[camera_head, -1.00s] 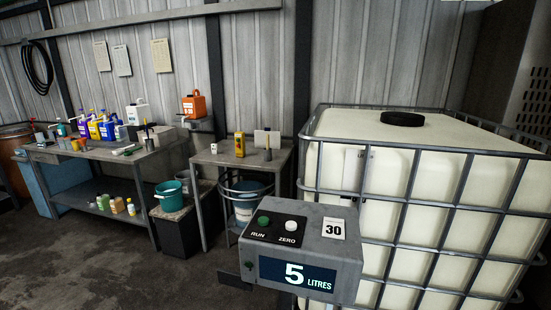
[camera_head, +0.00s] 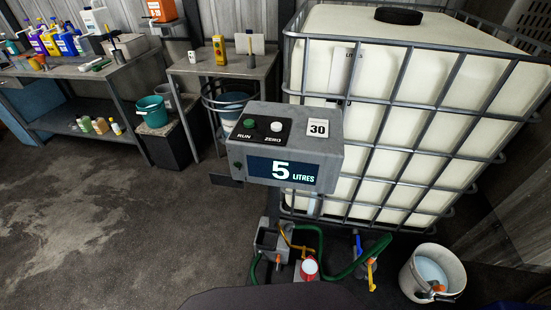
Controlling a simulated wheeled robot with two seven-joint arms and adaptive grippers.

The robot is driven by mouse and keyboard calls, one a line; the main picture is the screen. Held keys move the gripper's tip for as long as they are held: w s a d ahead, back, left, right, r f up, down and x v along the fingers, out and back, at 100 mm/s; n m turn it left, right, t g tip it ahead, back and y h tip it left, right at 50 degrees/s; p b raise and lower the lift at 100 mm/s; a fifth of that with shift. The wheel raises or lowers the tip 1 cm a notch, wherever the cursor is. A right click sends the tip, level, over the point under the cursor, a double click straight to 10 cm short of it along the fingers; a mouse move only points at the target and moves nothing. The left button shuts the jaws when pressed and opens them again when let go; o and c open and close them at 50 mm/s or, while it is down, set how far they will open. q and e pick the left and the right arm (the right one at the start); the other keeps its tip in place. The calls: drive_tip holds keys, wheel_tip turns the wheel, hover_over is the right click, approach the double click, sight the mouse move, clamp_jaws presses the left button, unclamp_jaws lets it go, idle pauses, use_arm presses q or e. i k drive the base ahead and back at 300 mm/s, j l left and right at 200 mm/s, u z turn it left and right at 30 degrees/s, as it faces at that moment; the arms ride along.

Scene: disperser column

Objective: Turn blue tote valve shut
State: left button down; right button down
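The white caged tote (camera_head: 380,120) stands at the right of the head view. Low in front of it, a small blue handle (camera_head: 358,242) stands up close to upright beside the green hose (camera_head: 340,272). It is small, and I cannot tell from it whether the valve is open or shut. A yellow lever (camera_head: 371,274) hangs just below and right of the blue handle. Neither of my grippers is in view.
A grey control box (camera_head: 290,145) reading 5 litres stands in front of the tote. Below it are a red-and-white part (camera_head: 309,268) and a yellow-orange pipe (camera_head: 290,238). A white bucket (camera_head: 408,278) stands at lower right. The floor at left is clear.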

sight(359, 250)
drive_tip(key=z, duration=1.35)
drive_tip(key=k+l+z, duration=0.2)
drive_tip(key=k, duration=0.15)
drive_tip(key=k+l+z, duration=0.2)
drive_tip(key=k, duration=0.2)
